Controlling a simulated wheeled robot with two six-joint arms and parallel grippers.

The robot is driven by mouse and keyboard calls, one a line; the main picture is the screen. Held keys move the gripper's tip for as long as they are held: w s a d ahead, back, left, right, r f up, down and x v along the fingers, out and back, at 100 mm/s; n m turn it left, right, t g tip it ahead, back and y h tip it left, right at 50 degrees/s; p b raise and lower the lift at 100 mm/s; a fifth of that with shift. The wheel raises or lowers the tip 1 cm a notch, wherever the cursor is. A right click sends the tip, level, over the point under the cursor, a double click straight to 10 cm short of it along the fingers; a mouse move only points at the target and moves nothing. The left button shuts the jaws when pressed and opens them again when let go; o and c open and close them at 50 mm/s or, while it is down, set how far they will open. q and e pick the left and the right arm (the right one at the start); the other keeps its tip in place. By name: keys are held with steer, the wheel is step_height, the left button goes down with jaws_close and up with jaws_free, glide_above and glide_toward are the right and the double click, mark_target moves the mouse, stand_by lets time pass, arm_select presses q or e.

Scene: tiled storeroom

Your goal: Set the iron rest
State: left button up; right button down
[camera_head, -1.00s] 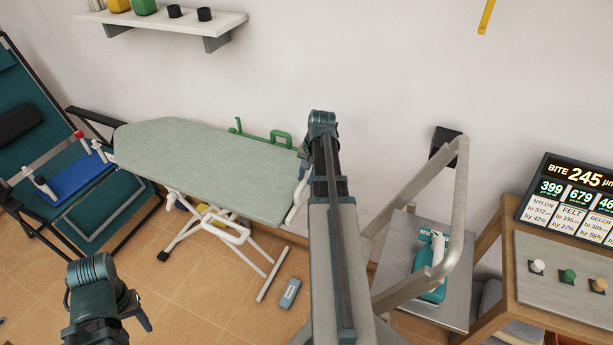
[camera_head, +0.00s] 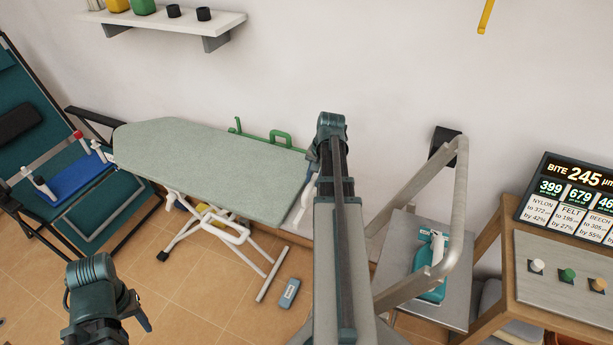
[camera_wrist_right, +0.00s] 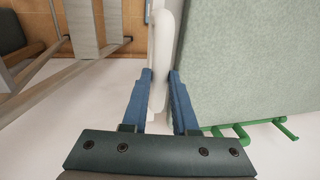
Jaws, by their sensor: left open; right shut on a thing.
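The ironing board (camera_head: 200,165) stands against the wall with a pale green cover. The iron rest, a white tube (camera_wrist_right: 166,45), runs along the board's end in the right wrist view. My right gripper (camera_wrist_right: 159,82) is shut on this tube, its blue fingers on either side. In the head view the rest (camera_head: 307,205) shows at the board's right end, partly hidden by my right arm. My left gripper (camera_head: 143,322) is open and empty at the lower left, away from the board.
A blue-green chair (camera_head: 50,180) is at left.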

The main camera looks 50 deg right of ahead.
steer(key=s+d, duration=0.3)
steer(key=s, duration=0.4)
steer(key=s+d, duration=0.2)
steer(key=s, duration=0.6)
steer(key=shift+s+d, duration=0.3)
steer(key=shift+d, duration=0.1)
steer(key=c, duration=0.7)
jaws_free()
steer(key=shift+s, duration=0.15)
steer(key=shift+r, duration=0.1)
steer(key=r+p, duration=0.4)
steer(key=s+r+p, duration=0.1)
steer(key=r+p, duration=0.4)
steer(key=s+d+r+p, duration=0.1)
steer(key=r+p, duration=0.3)
steer(key=shift+s+r+p, duration=0.2)
steer(key=shift+p, duration=0.1)
